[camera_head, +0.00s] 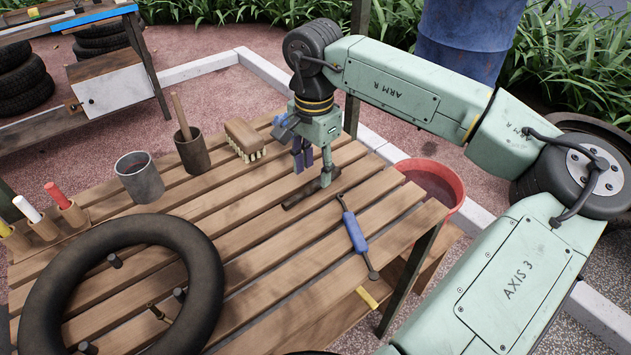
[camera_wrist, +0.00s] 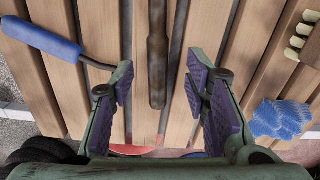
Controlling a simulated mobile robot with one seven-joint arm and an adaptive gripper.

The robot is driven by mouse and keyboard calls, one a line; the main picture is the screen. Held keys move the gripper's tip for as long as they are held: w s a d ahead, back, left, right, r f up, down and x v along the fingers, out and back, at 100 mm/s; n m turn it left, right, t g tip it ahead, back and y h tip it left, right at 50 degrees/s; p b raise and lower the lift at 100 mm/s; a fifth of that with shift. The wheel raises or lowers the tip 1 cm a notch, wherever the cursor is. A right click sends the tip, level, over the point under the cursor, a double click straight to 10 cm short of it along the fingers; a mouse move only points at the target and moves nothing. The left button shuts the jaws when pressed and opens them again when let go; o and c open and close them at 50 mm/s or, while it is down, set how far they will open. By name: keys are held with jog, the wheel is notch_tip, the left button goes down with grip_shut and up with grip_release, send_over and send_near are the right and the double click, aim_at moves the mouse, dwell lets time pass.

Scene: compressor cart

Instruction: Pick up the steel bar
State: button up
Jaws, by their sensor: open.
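The steel bar, a dark round bar (camera_head: 298,196), lies on the slatted wooden table (camera_head: 275,240) near its right side. My gripper (camera_head: 313,168) is above the bar, pointing down, with its fingers apart on either side of it. In the wrist view the bar (camera_wrist: 157,52) runs from the top edge down the middle. There it lies between the open purple-padded fingers of my gripper (camera_wrist: 160,84), with gaps on both sides. Nothing is held. In the head view the gripper hides part of the bar.
A blue-handled tool (camera_head: 354,232) lies close to the bar. A wooden brush (camera_head: 243,138), a cup with a stick (camera_head: 192,152), a grey cup (camera_head: 139,178) and a black inner tube (camera_head: 205,275) are on the table. A red tub (camera_head: 445,190) stands beyond its right edge.

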aim_at(316, 182)
notch_tip(316, 182, down, 3)
jog(key=shift+d+f, duration=0.1)
jog(key=shift+f, duration=0.1)
grip_shut()
dwell(0.5)
